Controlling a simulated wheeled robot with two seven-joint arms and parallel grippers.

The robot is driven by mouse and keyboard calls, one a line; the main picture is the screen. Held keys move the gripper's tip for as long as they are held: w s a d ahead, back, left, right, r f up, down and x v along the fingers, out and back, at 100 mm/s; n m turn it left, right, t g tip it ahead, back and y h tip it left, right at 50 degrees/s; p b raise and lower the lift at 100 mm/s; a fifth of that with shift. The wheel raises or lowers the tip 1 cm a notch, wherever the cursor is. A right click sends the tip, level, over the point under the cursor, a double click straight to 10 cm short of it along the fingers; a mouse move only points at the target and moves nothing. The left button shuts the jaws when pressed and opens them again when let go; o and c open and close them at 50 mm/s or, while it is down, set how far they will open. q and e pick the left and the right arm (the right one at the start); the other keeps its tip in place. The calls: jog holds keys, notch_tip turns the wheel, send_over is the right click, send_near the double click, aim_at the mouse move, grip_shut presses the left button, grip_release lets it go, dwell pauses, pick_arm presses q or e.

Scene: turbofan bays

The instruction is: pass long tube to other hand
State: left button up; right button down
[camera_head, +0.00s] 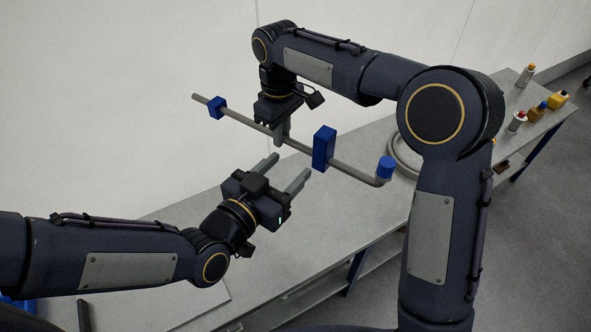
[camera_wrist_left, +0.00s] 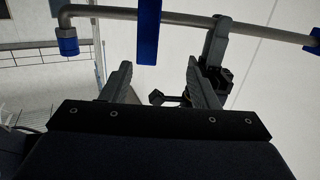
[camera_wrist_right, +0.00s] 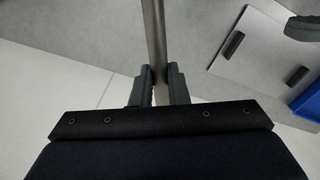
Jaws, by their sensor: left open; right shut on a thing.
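The long tube (camera_head: 252,125) is grey, with blue blocks along it and a bent end with a blue cap (camera_head: 386,167). It is held in the air above the bench. My right gripper (camera_head: 281,133) is shut on the tube between the two blue blocks; the right wrist view shows the tube (camera_wrist_right: 154,30) between its fingers (camera_wrist_right: 159,84). My left gripper (camera_head: 288,170) is open and empty, below and in front of the tube. In the left wrist view, the tube (camera_wrist_left: 185,18) and the larger blue block (camera_wrist_left: 149,35) lie just beyond its open fingers (camera_wrist_left: 160,78).
A long grey bench (camera_head: 190,210) runs beneath both arms. Several bottles and cans, one a yellow bottle (camera_head: 557,99), stand at its far right end. A coiled grey hose (camera_head: 400,150) lies behind my right arm. A blue bin (camera_wrist_right: 308,103) shows at right in the right wrist view.

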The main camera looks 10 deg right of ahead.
aim_at(331, 135)
pick_arm(q)
jog(key=shift+m+h, duration=0.3)
jog(key=shift+h, duration=0.2)
jog(key=x, duration=0.4)
jog(key=s+x, duration=0.1)
jog(key=x, duration=0.3)
jog(key=d+x, duration=0.1)
jog(key=x, duration=0.4)
jog(key=shift+s+d+r, duration=0.1)
jog(key=shift+s+r, duration=0.1)
jog(key=shift+s+d, duration=0.1)
grip_shut()
pick_arm(e)
jog(key=shift+r, duration=0.1)
jog(key=c, duration=1.3)
grip_release()
